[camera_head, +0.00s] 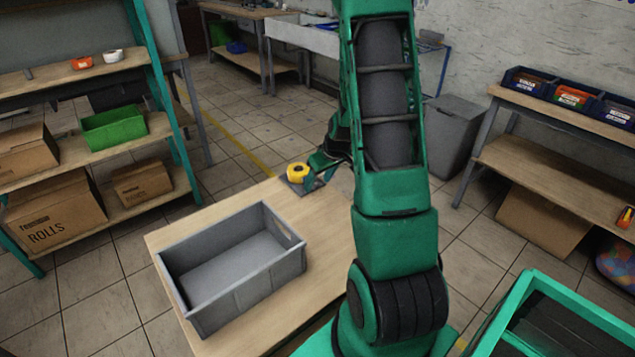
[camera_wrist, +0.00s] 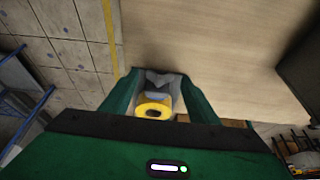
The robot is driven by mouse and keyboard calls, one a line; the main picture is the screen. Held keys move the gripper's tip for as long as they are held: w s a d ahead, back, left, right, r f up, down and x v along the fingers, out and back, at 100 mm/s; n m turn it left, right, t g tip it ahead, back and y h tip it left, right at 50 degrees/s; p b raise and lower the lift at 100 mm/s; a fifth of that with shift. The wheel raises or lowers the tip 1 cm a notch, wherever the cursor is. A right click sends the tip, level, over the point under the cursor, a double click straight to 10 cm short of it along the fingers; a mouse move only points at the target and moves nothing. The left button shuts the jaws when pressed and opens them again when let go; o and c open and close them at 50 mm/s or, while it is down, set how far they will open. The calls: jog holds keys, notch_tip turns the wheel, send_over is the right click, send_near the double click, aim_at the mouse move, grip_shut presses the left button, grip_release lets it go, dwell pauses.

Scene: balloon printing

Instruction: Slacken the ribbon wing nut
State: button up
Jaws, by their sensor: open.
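A yellow ribbon roll (camera_head: 298,172) sits at the far edge of the wooden table, on a small grey holder. In the wrist view the yellow roll (camera_wrist: 153,109) and a grey part (camera_wrist: 163,80) of the holder lie between the two green fingers. My gripper (camera_head: 313,174) reaches down beside the roll in the head view. The fingers of my gripper (camera_wrist: 160,75) stand apart on either side of the grey part. I cannot make out the wing nut clearly, or whether a finger touches anything.
A grey open crate (camera_head: 235,265) takes up much of the wooden table (camera_head: 325,240). Shelving with boxes and a green bin (camera_head: 113,128) stands at the left. A grey waste bin (camera_head: 447,135) stands behind my arm. A green-framed container (camera_head: 560,315) is at the lower right.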

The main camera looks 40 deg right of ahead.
jog(key=shift+w+f, duration=0.15)
jog(key=shift+f, duration=0.25)
jog(key=c, duration=1.1)
jog(key=shift+o, duration=0.2)
jog(key=shift+d+y, duration=0.2)
jog(key=shift+y, duration=0.4)
jog(key=o, duration=1.1)
jog(key=shift+c, duration=0.2)
jog(key=shift+r, duration=0.1)
